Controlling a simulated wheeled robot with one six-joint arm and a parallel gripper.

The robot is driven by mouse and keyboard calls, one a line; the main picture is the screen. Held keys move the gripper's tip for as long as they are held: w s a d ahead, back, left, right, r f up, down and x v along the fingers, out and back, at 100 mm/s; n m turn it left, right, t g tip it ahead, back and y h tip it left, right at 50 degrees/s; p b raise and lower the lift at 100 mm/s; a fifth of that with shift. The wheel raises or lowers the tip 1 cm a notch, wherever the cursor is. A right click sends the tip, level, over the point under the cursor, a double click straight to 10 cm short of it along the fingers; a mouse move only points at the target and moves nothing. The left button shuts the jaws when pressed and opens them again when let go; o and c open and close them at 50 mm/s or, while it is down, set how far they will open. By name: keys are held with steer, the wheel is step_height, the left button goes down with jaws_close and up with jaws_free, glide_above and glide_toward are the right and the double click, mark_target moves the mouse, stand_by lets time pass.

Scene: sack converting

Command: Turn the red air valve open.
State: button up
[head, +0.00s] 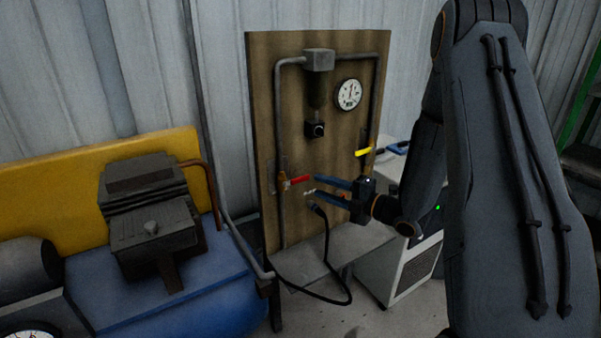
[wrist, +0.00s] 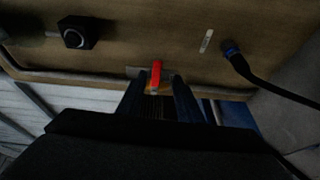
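The red air valve handle (head: 298,180) is on the left vertical pipe of the wooden board in the head view. It sticks out to the right, across the pipe, from a brass body. My gripper (head: 309,185) is open, its two blue fingers pointing left at the valve, with the tips close to the handle's end. In the wrist view the red handle (wrist: 156,72) shows in the gap between the two dark fingertips of my gripper (wrist: 158,80), one on each side. Nothing is gripped. I cannot tell whether a finger touches the handle.
A gauge (head: 348,94) and a black regulator (head: 315,129) are higher on the board. A black hose (head: 327,250) hangs below my gripper. A blue compressor tank (head: 215,290) stands at the left.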

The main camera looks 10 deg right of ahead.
mark_target(303, 180)
steer(key=shift+n+y, duration=0.3)
steer(key=shift+y, duration=0.1)
steer(key=p+x, duration=0.1)
steer(key=x, duration=0.6)
steer(key=shift+w+a+r, duration=0.15)
steer(key=shift+w+a, duration=0.05)
steer(key=shift+a, duration=0.2)
jaws_close()
